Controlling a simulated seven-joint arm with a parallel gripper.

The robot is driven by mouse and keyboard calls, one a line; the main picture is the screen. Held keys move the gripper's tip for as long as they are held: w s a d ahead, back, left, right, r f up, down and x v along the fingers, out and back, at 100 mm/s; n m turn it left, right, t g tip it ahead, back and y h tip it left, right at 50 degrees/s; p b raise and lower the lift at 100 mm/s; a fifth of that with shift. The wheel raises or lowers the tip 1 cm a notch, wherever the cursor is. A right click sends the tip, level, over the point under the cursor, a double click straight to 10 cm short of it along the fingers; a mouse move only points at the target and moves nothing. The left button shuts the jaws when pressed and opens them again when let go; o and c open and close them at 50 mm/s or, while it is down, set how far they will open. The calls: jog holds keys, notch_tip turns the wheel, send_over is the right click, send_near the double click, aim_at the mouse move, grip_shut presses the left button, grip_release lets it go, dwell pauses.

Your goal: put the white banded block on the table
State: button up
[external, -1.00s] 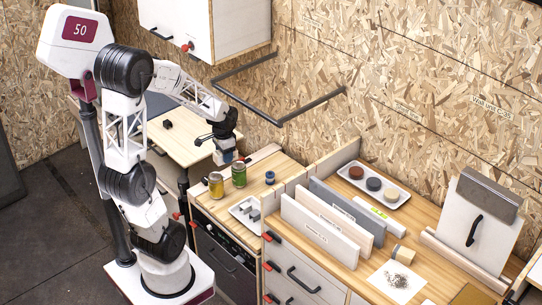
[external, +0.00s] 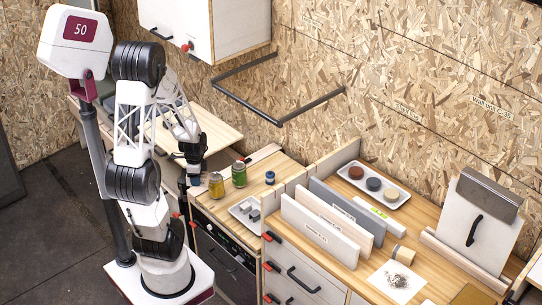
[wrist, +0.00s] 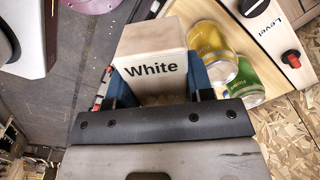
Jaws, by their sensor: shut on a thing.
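A white block (wrist: 154,62) printed "White" sits between the blue fingers of my gripper (wrist: 155,85) in the wrist view. My gripper is shut on it. In the external view my gripper (external: 193,172) is lowered, beside the near edge of the light wooden table (external: 216,131) at the back left. The block is too small there to make out clearly. Much of the table is hidden behind my arm. I cannot make out a band on the block.
A yellow can (external: 216,185) and a green can (external: 239,174) stand on the counter just right of my gripper. A blue-and-white spool (external: 270,178) and a white tray (external: 243,209) with grey blocks are farther right. The dark floor (external: 60,225) is open at left.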

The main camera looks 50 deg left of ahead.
jog(key=shift+s+a+f+m, duration=0.3)
jog(key=shift+s+f, duration=0.3)
jog(key=shift+f, duration=0.05)
jog(key=w+a+f+n, duration=0.2)
jog(key=w+a+n, duration=0.3)
jog(key=a, duration=0.6)
jog(key=w+a+f+n, duration=0.2)
jog(key=w+a+n, duration=0.2)
jog(key=a, duration=0.6)
jog(key=shift+w+a+n, duration=0.35)
jog(key=shift+w+n, duration=0.05)
jog(key=shift+w, duration=0.3)
jog(key=w+a, duration=0.3)
jog(key=w+a+f, duration=0.1)
jog(key=w+a, duration=0.7)
jog(key=shift+w+a+f, duration=0.1)
jog(key=shift+a+f, duration=0.1)
jog(key=shift+f, duration=0.1)
jog(key=shift+f, duration=1.75)
